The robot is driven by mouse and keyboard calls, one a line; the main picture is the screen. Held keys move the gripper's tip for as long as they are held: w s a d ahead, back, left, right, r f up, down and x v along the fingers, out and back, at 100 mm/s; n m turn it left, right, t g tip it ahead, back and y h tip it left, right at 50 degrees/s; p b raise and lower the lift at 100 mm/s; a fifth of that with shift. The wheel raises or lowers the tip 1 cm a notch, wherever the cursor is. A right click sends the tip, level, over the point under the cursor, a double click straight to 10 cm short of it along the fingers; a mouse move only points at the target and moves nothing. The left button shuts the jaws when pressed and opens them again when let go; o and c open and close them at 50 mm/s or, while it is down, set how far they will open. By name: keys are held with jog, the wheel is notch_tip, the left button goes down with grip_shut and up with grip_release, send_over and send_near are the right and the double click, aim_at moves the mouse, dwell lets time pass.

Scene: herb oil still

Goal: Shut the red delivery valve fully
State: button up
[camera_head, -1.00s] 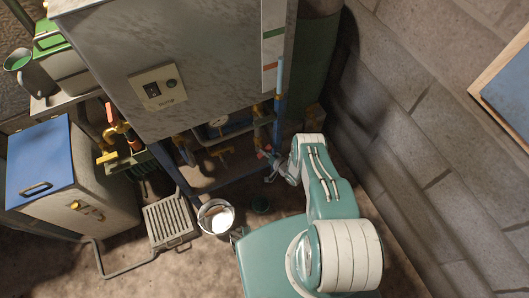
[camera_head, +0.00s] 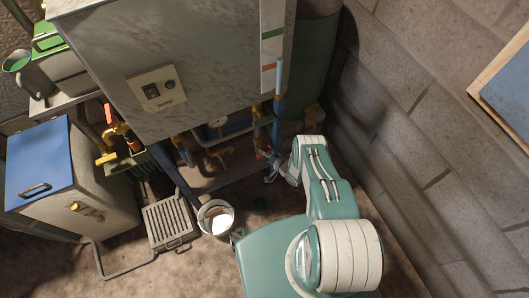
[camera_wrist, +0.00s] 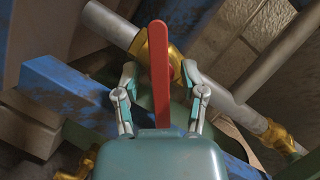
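The red valve lever (camera_wrist: 160,75) stands upright in the wrist view, at an angle across a grey pipe (camera_wrist: 232,105) with a brass valve body (camera_wrist: 174,62) behind it. I cannot tell its exact turn. My gripper (camera_wrist: 161,85) is open, with one finger on each side of the lever. A gap shows between the lever and each finger, and the lever's lower end reaches down to the palm's edge in the picture. In the head view my gripper (camera_head: 277,171) is low beside the still's blue frame, and only a small red bit (camera_head: 263,154) of the lever shows.
A blue beam (camera_wrist: 70,95) crosses behind my fingers. In the head view, the still's grey box (camera_head: 180,70) hangs above, a block wall (camera_head: 430,130) stands right, and a bucket (camera_head: 215,218) is on the floor. Another orange-red handle (camera_head: 109,113) is at left.

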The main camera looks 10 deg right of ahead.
jog(key=shift+s, duration=0.1)
jog(key=v, duration=1.1)
jog(key=shift+s+d, duration=0.2)
jog(key=shift+s, duration=0.1)
